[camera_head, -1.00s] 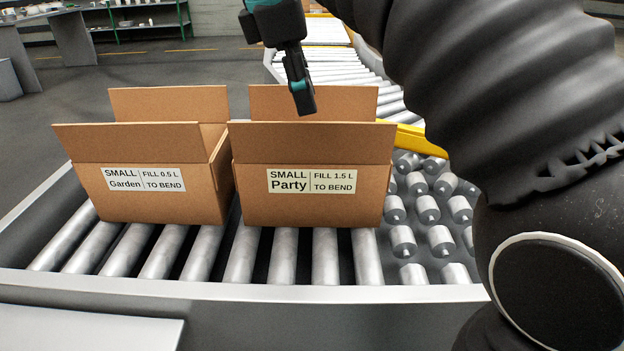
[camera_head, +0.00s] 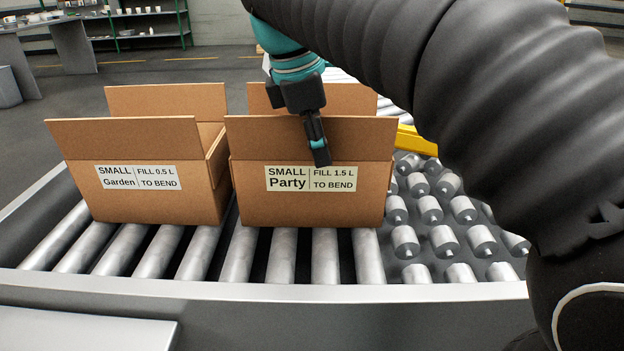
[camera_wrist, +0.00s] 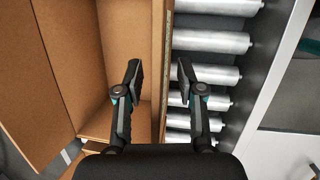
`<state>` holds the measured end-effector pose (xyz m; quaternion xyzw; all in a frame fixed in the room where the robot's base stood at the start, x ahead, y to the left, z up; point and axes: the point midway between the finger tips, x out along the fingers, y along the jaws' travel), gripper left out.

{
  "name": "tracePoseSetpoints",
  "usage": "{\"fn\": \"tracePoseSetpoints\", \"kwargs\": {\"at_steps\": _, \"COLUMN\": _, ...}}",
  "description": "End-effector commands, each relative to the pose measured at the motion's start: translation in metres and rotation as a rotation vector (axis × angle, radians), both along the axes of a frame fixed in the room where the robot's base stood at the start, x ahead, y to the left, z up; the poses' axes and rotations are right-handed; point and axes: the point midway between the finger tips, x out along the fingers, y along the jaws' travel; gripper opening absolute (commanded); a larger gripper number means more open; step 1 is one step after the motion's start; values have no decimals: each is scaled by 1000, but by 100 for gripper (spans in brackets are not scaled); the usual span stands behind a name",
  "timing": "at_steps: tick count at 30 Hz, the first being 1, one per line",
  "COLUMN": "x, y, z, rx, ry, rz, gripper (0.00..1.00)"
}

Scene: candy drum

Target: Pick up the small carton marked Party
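The carton marked Party (camera_head: 310,205) is an open brown box with raised flaps, standing upright on the rollers to the right of the carton marked Garden (camera_head: 150,195). My gripper (camera_head: 319,158) is at the Party carton's near side, in front of its label's upper edge. In the wrist view my gripper (camera_wrist: 160,72) is open, its two fingers on either side of the carton's near wall (camera_wrist: 160,50). One finger is over the carton's inside and the other is outside above the rollers. No contact with the wall shows. The part of the carton's interior that shows looks empty.
The cartons stand on a roller conveyor (camera_head: 240,262) with a grey metal front rail (camera_head: 270,292). Short rollers (camera_head: 440,238) fill the area to the right of the Party carton and are clear. A yellow guard (camera_head: 416,141) lies behind them.

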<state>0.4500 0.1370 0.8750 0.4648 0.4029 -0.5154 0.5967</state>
Motion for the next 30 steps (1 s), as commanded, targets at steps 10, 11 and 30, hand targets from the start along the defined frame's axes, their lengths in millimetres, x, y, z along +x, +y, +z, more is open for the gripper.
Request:
{"fn": "tracePoseSetpoints", "kwargs": {"at_steps": 10, "x": 0, "y": 0, "z": 1, "rx": 0, "ry": 0, "rz": 0, "gripper": 0}}
{"fn": "tracePoseSetpoints", "kwargs": {"at_steps": 11, "x": 0, "y": 0, "z": 1, "rx": 0, "ry": 0, "rz": 0, "gripper": 0}}
{"fn": "tracePoseSetpoints", "kwargs": {"at_steps": 30, "x": 0, "y": 0, "z": 21, "rx": 1, "ry": -3, "rz": 0, "gripper": 0}}
